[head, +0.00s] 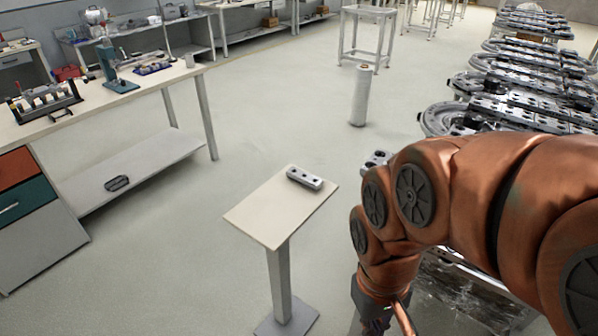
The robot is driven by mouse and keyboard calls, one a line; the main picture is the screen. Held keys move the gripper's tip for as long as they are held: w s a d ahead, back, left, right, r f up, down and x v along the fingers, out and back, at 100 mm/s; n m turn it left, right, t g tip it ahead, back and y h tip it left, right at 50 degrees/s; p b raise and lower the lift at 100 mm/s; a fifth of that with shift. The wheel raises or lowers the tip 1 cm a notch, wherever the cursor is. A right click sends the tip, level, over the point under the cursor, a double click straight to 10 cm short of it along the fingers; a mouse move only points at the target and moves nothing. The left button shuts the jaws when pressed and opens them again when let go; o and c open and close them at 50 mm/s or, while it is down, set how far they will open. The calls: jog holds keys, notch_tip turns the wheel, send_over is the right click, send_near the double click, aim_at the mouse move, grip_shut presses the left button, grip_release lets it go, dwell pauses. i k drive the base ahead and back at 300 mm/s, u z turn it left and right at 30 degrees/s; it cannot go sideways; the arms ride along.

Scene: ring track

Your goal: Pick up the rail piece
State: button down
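The rail piece (305,178) is a short silver-grey metal bar with dark holes along its top. It lies flat near the back right edge of a small cream-topped stand (262,222). My copper-coloured arm reaches in from the right and bends down to the right of the stand. Only the dark upper part of my gripper (374,322) shows, at the bottom edge of the head view. It is apart from the rail piece, to the right and nearer the camera. Its fingers are cut off by the frame, so its opening does not show.
A long workbench (178,78) with tools and a lower shelf is at the left. A white cylindrical post (360,96) stands behind the stand. A ring track (540,75) of metal plates runs along the right, partly hidden by my arm. Floor left of the stand is clear.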

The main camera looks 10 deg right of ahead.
aim_at(313, 182)
jog(key=u, duration=0.75)
jog(key=k, duration=1)
jog(key=u, duration=1.25)
jog(key=i, duration=1.95)
jog(key=z, duration=1.35)
jog(key=i, duration=0.9)
jog(key=z, duration=1.35)
jog(key=i, duration=0.3)
jog(key=z, duration=0.25)
